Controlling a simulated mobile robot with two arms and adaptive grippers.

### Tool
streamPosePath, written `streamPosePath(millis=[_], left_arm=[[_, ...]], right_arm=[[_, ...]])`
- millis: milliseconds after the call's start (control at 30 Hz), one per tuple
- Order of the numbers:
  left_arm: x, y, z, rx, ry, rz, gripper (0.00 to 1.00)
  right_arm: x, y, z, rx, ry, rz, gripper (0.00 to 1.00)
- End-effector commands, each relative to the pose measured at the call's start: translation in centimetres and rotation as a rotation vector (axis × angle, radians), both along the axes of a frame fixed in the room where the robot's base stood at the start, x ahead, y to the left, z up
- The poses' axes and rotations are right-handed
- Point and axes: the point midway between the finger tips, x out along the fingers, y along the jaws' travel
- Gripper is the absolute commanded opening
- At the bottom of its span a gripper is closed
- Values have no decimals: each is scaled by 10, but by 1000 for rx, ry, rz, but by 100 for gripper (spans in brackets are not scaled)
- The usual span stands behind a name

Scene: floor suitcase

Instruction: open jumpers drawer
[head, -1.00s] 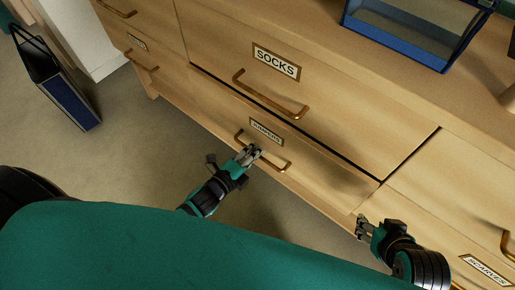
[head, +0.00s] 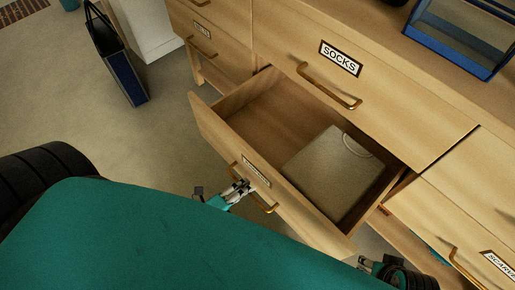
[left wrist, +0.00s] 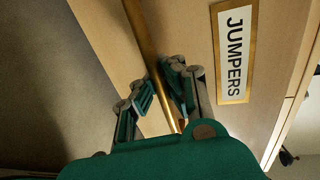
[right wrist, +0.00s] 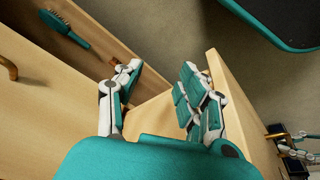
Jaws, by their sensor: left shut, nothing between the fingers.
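The jumpers drawer (head: 302,222) is pulled well out below the socks drawer, its inside showing in the head view. A flat beige-grey item (head: 325,170) with a pale loop lies inside it. The drawer's JUMPERS label (left wrist: 234,52) reads clearly in the left wrist view. My left gripper (head: 241,187) is at the drawer's brass handle (head: 269,208).
The socks drawer (head: 400,115) above is closed. The scarves drawer (head: 475,245) is at lower right. A teal hairbrush (right wrist: 65,29) lies in a gap in the right wrist view. A dark blue bag (head: 122,70) stands on the open floor at left.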

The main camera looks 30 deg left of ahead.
Motion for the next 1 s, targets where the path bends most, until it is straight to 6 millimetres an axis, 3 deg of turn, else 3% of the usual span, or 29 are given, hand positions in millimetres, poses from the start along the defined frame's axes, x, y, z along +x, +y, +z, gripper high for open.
streamPosePath(millis=[100, 300, 767, 1000], left_arm=[[-18, 7, 0, 2, 4, 1, 0], [-33, 12, 0, 1, 2, 1, 0], [-36, 14, 0, 1, 0, 1, 0], [-36, 13, 0, 1, 0, 1, 30]], right_arm=[[1, 1, -9, 0, 6, 1, 40], [3, 1, -18, 0, 9, 1, 40], [3, 1, -20, 0, 9, 1, 40], [3, 1, -20, 0, 9, 1, 40]])
